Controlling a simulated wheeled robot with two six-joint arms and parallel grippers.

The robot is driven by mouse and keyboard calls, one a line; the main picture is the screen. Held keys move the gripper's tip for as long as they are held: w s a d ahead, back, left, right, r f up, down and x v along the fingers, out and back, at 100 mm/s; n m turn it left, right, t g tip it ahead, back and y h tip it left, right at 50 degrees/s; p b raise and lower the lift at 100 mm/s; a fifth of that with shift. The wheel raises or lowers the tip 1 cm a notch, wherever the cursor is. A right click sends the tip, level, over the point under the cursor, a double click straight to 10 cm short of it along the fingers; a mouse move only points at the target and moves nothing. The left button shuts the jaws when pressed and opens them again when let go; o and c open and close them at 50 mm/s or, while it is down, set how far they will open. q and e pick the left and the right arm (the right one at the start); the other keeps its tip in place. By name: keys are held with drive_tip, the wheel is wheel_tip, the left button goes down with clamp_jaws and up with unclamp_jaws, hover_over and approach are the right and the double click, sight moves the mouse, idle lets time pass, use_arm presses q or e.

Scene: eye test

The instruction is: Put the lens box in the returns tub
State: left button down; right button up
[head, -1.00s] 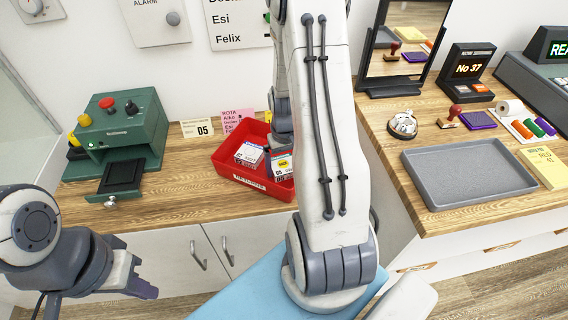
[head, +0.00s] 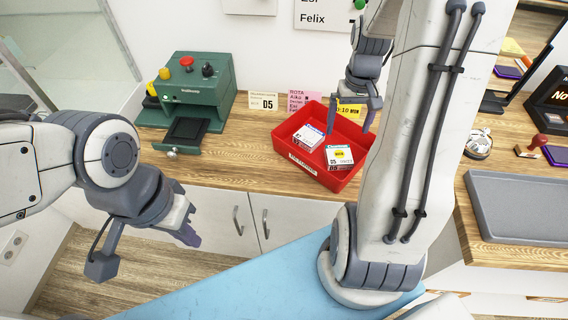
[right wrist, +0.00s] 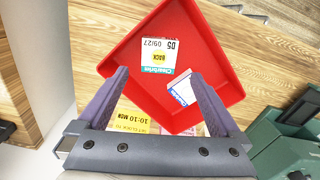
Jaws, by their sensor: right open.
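The red returns tub (head: 312,172) stands on the wooden counter with its label facing front. Two small white boxes are inside it. One box (head: 339,157) has a yellow patch and 05 on its face; it shows in the right wrist view (right wrist: 158,56) with BACK on the patch. The other box (head: 308,138) lies to its left, and in the right wrist view (right wrist: 182,91) it is partly seen. My right gripper (head: 357,116) is open and empty above the tub's back right part, apart from both boxes. My left gripper (head: 190,222) hangs in front of the counter; its jaw opening is unclear.
A green machine (head: 190,90) with knobs and an open tray stands left of the tub. A card marked 05 (head: 263,103), a pink note (head: 300,98) and a yellow card (head: 350,111) are behind the tub. A grey tray (head: 515,210) lies on the right counter.

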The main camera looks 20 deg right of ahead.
drive_tip(key=s+a+r+n, duration=0.1)
drive_tip(key=a+r+n, duration=0.15)
drive_tip(key=a, duration=0.65)
drive_tip(key=s+a+r+n, duration=0.1)
drive_tip(key=a+r+n, duration=0.15)
drive_tip(key=a, duration=0.75)
drive_tip(key=s+a+r+n+y+p, duration=0.1)
drive_tip(key=s+a+n, duration=0.5)
drive_tip(key=s+a, duration=0.6)
drive_tip(key=shift+s+r+p, duration=0.5)
drive_tip(key=shift+s+r, duration=0.1)
drive_tip(key=shift+r, duration=0.45)
